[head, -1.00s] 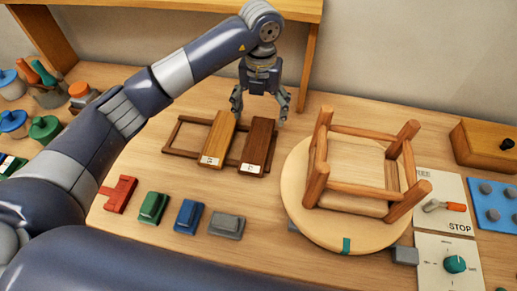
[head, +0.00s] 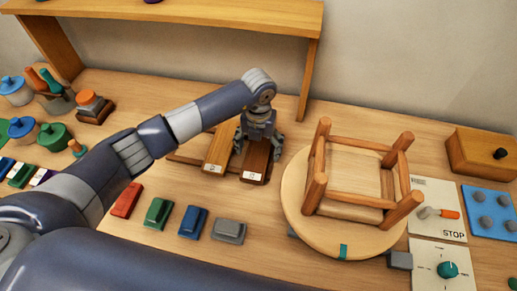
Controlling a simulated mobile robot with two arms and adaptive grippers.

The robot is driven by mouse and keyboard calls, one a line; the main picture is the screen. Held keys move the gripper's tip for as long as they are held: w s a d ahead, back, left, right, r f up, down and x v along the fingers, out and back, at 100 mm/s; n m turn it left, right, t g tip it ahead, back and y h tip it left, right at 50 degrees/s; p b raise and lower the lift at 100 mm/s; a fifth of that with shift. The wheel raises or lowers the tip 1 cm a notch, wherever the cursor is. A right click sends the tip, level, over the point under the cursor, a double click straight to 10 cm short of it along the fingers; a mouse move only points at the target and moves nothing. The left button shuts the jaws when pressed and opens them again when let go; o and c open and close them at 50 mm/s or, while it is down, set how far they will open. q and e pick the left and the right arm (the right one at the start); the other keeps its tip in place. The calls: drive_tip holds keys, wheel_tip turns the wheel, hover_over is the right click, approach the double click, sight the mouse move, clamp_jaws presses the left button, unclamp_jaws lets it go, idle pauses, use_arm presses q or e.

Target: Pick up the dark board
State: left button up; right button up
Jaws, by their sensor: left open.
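The dark board (head: 256,161) lies on a slim wooden rack (head: 184,158), with a small white label at its near end. A lighter brown board (head: 219,150) lies to its left on the same rack. My left gripper (head: 258,150) is low over the dark board, its open fingers on either side of the board's width. Whether the fingers touch the board I cannot tell. The gripper and wrist hide the board's far end. My right gripper does not show.
A stool frame (head: 358,178) stands legs up on a round turntable (head: 300,215) just right of the dark board. Red (head: 126,200), green, blue and grey blocks (head: 229,230) lie in front. A shelf (head: 200,12) stands behind. Pots and jars fill the left.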

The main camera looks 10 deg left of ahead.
use_arm(q)
drive_tip(key=shift+f, duration=0.15)
drive_tip(key=shift+c, duration=0.6)
drive_tip(key=c, duration=1.1)
drive_tip(key=shift+c, duration=0.2)
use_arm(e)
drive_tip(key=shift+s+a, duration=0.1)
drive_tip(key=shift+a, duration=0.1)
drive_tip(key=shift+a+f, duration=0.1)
